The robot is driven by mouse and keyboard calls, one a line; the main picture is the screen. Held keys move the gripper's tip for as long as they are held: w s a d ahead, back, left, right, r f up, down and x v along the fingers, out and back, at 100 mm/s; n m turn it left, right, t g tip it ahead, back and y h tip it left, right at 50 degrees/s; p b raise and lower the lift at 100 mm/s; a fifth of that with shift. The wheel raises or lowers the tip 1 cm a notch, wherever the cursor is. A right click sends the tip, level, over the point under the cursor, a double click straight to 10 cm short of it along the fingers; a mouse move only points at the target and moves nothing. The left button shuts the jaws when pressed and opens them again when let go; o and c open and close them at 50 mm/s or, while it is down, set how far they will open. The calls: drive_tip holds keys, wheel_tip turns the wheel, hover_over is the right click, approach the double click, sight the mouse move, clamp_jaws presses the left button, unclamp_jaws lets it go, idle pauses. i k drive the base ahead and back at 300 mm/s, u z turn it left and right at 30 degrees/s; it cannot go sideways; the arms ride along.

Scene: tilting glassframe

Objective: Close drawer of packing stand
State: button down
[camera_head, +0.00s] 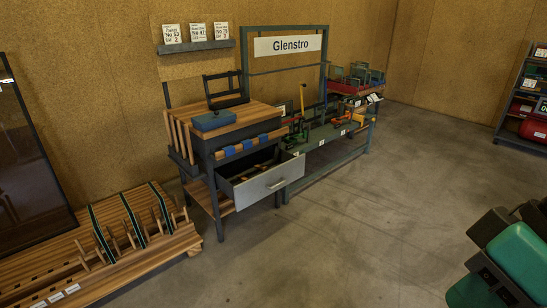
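The packing stand (256,119) is against the back wall, left of centre, with a striped wooden top. Its drawer (267,183) is pulled out toward the lower right. Green and dark arm parts of mine are at the lower right edge, well apart from the drawer. My gripper's fingers are not in view.
A blue box (213,120) and a black frame (226,90) are on the stand. A low wooden rack (185,239) is at the left. A green rail bench (325,133) stands right of the drawer. A shelf (505,119) is far right. The concrete floor (350,230) before the drawer is clear.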

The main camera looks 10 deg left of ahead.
sight(284, 168)
drive_tip(key=i, duration=1.2)
drive_tip(key=u, duration=1.65)
drive_tip(key=i, duration=1)
drive_tip(key=z, duration=0.05)
